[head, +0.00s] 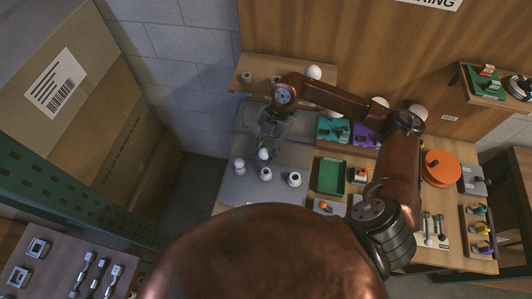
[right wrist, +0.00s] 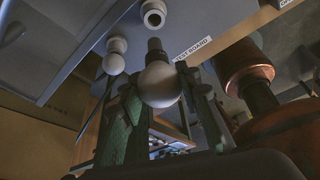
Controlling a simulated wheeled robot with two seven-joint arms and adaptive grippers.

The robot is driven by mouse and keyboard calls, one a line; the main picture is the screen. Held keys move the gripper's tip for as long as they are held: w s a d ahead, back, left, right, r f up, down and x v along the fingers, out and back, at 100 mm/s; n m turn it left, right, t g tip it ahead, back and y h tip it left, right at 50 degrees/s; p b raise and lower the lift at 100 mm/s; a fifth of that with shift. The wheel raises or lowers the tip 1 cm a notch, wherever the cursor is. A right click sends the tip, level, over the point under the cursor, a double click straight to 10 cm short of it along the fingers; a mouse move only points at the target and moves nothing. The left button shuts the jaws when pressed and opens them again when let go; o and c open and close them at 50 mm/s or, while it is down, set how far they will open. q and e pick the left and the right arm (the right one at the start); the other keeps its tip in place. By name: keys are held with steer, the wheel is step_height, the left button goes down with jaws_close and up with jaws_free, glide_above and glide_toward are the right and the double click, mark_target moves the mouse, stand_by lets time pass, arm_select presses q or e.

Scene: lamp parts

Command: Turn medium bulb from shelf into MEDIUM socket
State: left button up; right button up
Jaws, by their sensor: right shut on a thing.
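My right gripper (head: 268,145) is shut on a pale round bulb (head: 263,154), held above the grey test board (head: 232,190). In the right wrist view the bulb (right wrist: 160,85) sits between the two fingers (right wrist: 162,100), its dark threaded base pointing at the board. A white socket (head: 266,174) is close to the bulb in the head view. In the right wrist view an open socket (right wrist: 153,14) shows beyond the bulb's base, with a visible gap. Another socket (head: 294,179) stands at the right. At the left, a socket holds a bulb (right wrist: 115,58). Size labels are not readable. My left gripper is out of view.
The wooden shelf (head: 325,85) behind carries another bulb (head: 314,72) and small holders. A green tray (head: 330,176), a purple box (head: 364,135) and an orange disc (head: 441,168) are to the right. A large cardboard box (head: 75,85) stands at the left.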

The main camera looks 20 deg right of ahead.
steer(key=m, duration=0.1)
steer(key=m+t, duration=0.1)
steer(key=m, duration=0.2)
steer(key=shift+s+d+f+t, duration=0.1)
steer(key=shift+s+f+t, duration=0.1)
steer(key=shift+f+t, duration=0.1)
steer(key=shift+f+m+t+p, duration=0.15)
steer(key=shift+m+t+p, duration=0.25)
steer(key=shift+m, duration=0.7)
steer(key=shift+f+m, duration=0.2)
steer(key=shift+m, duration=0.1)
steer(key=shift+w+f+b, duration=0.1)
steer(key=shift+f+b, duration=1.9)
steer(key=shift+f, duration=0.45)
steer(key=shift+d+y, duration=0.1)
steer(key=shift+y, duration=0.2)
steer(key=shift+p, duration=0.35)
steer(key=shift+f+b, duration=0.6)
steer(key=shift+f, duration=0.55)
steer(key=shift+f, duration=0.55)
